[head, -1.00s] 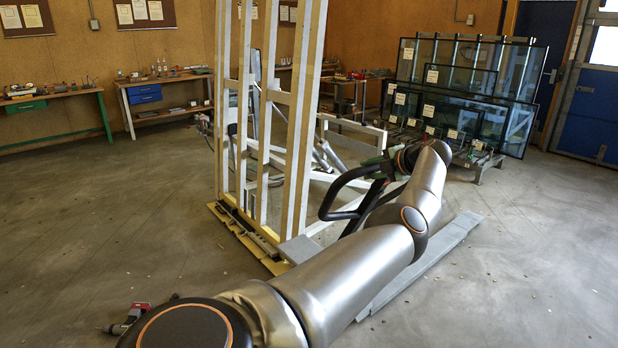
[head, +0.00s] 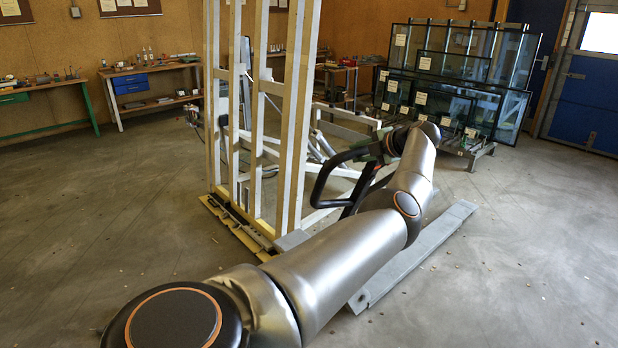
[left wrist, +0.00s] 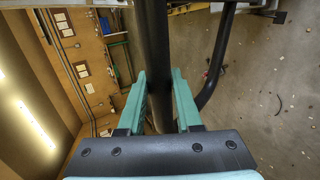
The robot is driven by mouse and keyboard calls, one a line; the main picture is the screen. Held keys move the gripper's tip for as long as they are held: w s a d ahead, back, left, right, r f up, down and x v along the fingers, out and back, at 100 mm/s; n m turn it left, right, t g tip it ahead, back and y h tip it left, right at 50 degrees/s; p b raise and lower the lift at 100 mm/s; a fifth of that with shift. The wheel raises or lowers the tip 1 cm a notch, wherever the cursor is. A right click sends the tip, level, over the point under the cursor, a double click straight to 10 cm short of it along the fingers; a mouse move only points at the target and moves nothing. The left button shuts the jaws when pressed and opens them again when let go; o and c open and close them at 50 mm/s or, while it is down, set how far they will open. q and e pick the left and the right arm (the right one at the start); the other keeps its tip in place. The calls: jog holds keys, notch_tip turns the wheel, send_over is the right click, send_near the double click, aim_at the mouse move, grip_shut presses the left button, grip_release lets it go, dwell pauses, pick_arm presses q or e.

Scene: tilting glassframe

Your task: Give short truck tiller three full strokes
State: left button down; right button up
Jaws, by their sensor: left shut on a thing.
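The short truck tiller is a black looped handle (head: 318,184) beside the white and wooden upright frame (head: 293,150), near the middle of the head view. My left arm reaches across to it from the lower left. My left gripper (head: 380,148), with greenish fingers, is at the handle's upper right part, partly hidden by my own wrist. In the left wrist view a black bar of the handle (left wrist: 154,45) runs between the teal fingers of my left gripper (left wrist: 158,85), which is shut on it. The tiller's foot is mostly hidden behind my arm. My right gripper is not in view.
A grey beam (head: 425,250) lies on the floor right of my arm. A rack of glass panes (head: 455,85) stands at the back right. Workbenches (head: 150,72) line the back wall. The floor at left and right is largely clear.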

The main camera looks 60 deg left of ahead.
pick_arm(q)
jog(key=w+d+f+b, duration=0.1)
jog(key=d+f, duration=0.4)
jog(key=d, duration=0.6)
jog(key=shift+w+f, duration=0.2)
jog(key=shift+w, duration=0.15)
jog(key=w+d+f+b, duration=0.1)
jog(key=d+f+b, duration=0.3)
jog(key=d+f, duration=0.3)
jog(key=d, duration=0.2)
jog(key=shift+w+d, duration=0.2)
jog(key=shift+d, duration=0.2)
jog(key=shift+r, duration=0.1)
